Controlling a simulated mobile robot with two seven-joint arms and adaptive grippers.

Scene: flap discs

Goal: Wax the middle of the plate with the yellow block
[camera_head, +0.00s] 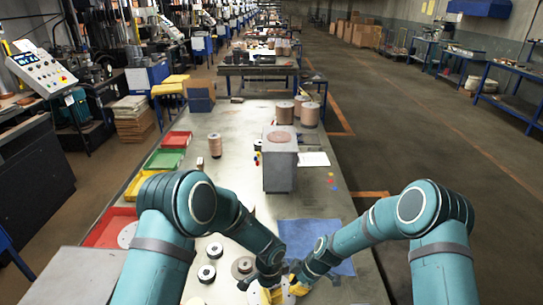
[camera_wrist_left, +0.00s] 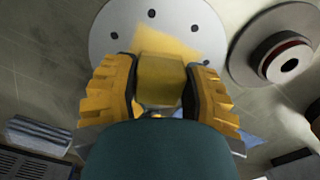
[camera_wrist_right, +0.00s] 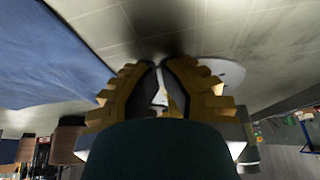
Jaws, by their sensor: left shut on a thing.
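The plate (camera_wrist_left: 215,25), a pale grey disc with dark holes, lies flat on the table; part of it shows in the head view (camera_head: 288,296). My left gripper (camera_wrist_left: 160,75) is shut on the yellow block (camera_wrist_left: 162,78) over the plate. A pale yellow patch (camera_wrist_left: 165,42) shows on the plate beyond the block. My right gripper (camera_wrist_right: 162,70) is beside the plate (camera_wrist_right: 228,72), its fingertips close together. I cannot tell whether they hold the plate's edge. In the head view both grippers are low at the front, close to each other.
A blue cloth (camera_head: 318,238) lies just beyond my right gripper. Dark-rimmed discs (camera_head: 207,273) lie left of the plate. A grey box-like stand (camera_head: 279,165) bears a brown disc. Red, green and yellow trays (camera_head: 164,159) line the left edge. The table's middle is mostly clear.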

